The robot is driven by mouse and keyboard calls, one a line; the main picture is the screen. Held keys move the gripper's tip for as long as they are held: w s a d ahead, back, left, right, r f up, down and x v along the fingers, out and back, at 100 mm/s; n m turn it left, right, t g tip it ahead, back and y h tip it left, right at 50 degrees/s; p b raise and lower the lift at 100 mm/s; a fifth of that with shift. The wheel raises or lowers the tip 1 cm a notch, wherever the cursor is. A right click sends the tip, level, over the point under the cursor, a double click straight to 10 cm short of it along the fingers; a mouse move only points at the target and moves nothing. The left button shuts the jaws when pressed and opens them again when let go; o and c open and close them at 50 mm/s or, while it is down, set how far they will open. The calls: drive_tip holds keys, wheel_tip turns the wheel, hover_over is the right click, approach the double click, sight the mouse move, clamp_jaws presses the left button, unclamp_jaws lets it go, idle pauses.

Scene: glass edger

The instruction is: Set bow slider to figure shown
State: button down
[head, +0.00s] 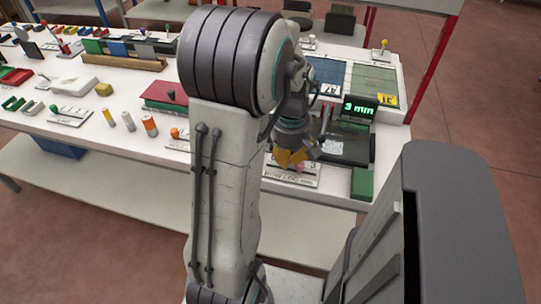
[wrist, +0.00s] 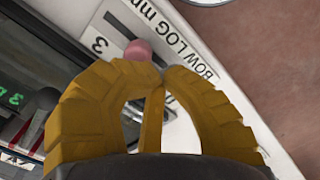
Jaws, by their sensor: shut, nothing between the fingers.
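The bow slider is a white plate (head: 283,181) marked "BOW LOG mm" at the table's front edge; its label also shows in the wrist view (wrist: 178,38). Its pink knob (head: 300,168) is beside my gripper (head: 290,160). In the wrist view the pink knob (wrist: 138,50) is just beyond my yellow fingertips (wrist: 161,74), close to a printed 3. The fingertips are together with nothing between them; whether they touch the knob is unclear. My fingers hide much of the scale. A display (head: 359,108) shows green figures that read as 3 mm.
The floor in front of the table is clear.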

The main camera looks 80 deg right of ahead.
drive_tip(key=shift+s+a+f, duration=0.2)
drive_tip(key=shift+s+f, duration=0.05)
drive_tip(key=shift+s, duration=0.4)
drive_tip(key=shift+s+a+f, duration=0.15)
drive_tip(key=shift+s+f, duration=0.1)
drive_tip(key=shift+s, duration=0.4)
drive_tip(key=shift+w, duration=0.65)
drive_tip(key=shift+r, duration=0.15)
drive_tip(key=r+p, duration=0.6)
drive_tip(key=r, duration=0.1)
drive_tip(key=shift+d+r, duration=0.1)
drive_tip(key=shift+d, duration=0.15)
idle(0.4)
